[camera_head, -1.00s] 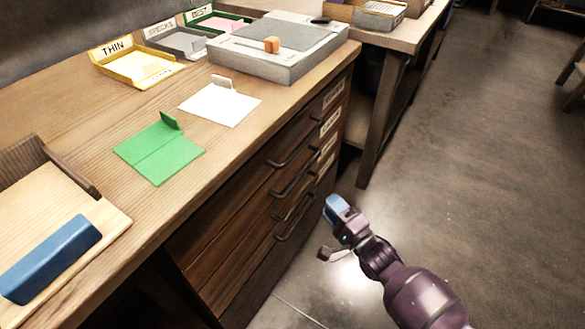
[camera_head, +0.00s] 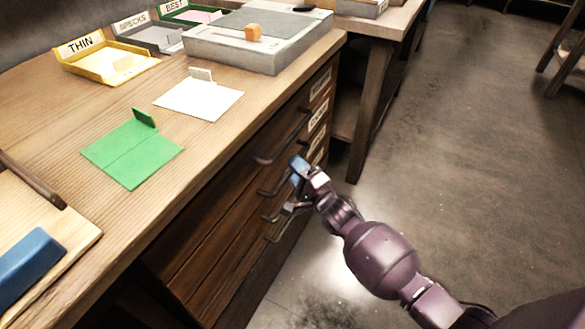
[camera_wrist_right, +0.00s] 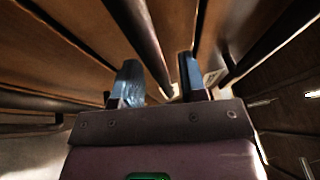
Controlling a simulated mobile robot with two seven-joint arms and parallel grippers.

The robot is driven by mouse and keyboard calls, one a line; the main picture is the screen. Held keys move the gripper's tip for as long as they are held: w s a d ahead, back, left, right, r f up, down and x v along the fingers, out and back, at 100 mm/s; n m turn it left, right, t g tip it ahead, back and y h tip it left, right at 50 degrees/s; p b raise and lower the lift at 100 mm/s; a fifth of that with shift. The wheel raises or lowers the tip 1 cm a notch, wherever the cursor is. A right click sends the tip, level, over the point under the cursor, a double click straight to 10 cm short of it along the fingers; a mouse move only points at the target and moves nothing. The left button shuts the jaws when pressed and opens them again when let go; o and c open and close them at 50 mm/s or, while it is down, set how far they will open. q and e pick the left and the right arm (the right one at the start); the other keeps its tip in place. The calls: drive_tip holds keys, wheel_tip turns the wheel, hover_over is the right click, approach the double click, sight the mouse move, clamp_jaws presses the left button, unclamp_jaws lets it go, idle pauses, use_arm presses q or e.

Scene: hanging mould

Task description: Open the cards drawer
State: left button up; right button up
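A wooden drawer stack with dark bar handles is under the bench. Its label plates are too small to read surely, so I cannot tell which is the cards drawer. The top handle (camera_head: 282,143) is above my right gripper (camera_head: 293,184), and the second handle (camera_head: 270,191) runs to its fingers. In the right wrist view, the fingers (camera_wrist_right: 160,83) are apart, and a dark handle bar (camera_wrist_right: 138,35) passes down between them; contact is unclear. The drawers look shut. My left gripper is out of view.
On the bench are a grey box (camera_head: 240,60) with an orange block, a white card (camera_head: 199,99), a green card (camera_head: 133,155) and a yellow tray (camera_head: 105,72). A second bench leg (camera_head: 370,115) stands to the right.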

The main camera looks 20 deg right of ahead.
drive_tip(key=shift+w+r, duration=0.1)
drive_tip(key=shift+w, duration=0.25)
clamp_jaws()
drive_tip(key=shift+s, duration=0.1)
